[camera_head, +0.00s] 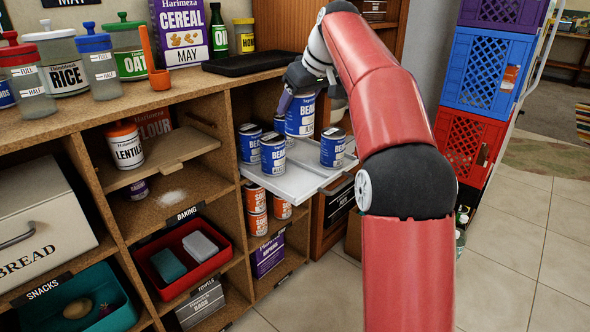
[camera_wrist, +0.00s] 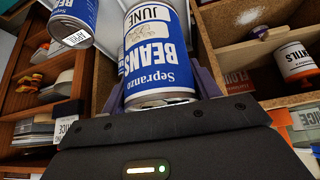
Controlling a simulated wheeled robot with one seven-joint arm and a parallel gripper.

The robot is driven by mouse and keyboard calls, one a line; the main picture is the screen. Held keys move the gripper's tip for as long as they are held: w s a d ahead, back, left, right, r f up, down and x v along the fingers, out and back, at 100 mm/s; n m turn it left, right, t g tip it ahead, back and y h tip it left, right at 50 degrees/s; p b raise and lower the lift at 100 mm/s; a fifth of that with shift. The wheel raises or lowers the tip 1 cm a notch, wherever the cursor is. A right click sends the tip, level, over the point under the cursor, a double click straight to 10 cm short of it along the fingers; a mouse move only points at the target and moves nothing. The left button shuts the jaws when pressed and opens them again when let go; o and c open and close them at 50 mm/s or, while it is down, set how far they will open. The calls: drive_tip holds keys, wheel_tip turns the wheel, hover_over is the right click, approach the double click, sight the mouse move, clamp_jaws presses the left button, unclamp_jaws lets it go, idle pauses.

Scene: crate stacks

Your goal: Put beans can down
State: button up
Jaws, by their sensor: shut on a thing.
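My gripper (camera_head: 300,92) is shut on a blue and white beans can (camera_head: 300,118), which is upright over the pulled-out white shelf tray (camera_head: 300,183). In the wrist view the held beans can (camera_wrist: 158,55) appears upside down between the jaws, labelled JUNE. Other blue cans stand on the tray: one at the left (camera_head: 250,143), one in front (camera_head: 273,153) and one at the right (camera_head: 333,149). The front cans partly hide the tray behind them, so I cannot tell whether the held can touches it.
Orange-labelled cans (camera_head: 256,210) stand below the tray. A lentils jar (camera_head: 124,146) is in the left compartment. A black tray (camera_head: 250,63) lies on the counter above. Stacked crates (camera_head: 488,70) stand at the right. Bare tray surface shows at the front and right.

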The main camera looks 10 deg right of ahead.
wheel_tip(320, 180, down, 14)
drive_tip(key=b, duration=0.4)
drive_tip(key=shift+f, duration=0.2)
drive_tip(key=o, duration=1.3)
drive_tip(key=shift+f, duration=0.1)
drive_tip(key=shift+c, duration=0.2)
